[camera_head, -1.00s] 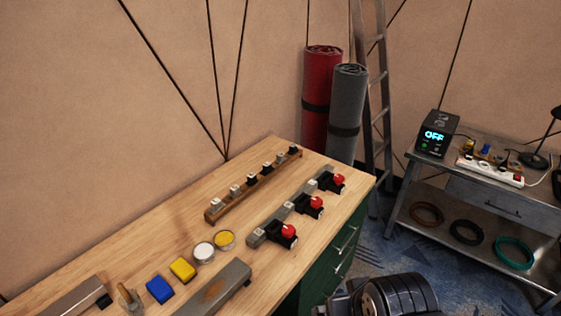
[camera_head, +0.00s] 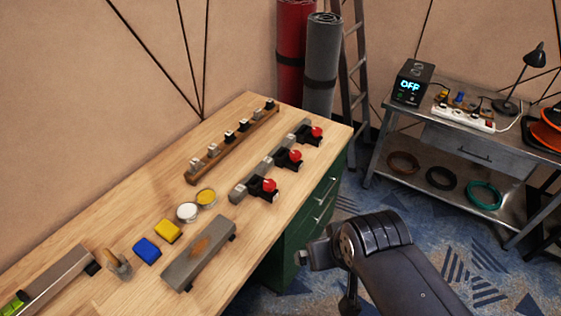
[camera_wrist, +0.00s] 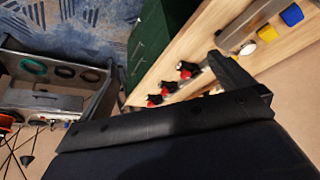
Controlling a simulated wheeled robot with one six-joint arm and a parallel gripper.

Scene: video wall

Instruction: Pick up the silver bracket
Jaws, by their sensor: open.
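The wooden bench (camera_head: 120,215) also holds a grey rail with red-knobbed clamps (camera_head: 289,157), a rust-patched grey block (camera_head: 181,272), yellow (camera_head: 168,230) and blue (camera_head: 147,250) blocks, and two round tins (camera_head: 188,211). A metal shelf (camera_head: 455,160) stands right. Blue carpet (camera_head: 345,200) lies between.

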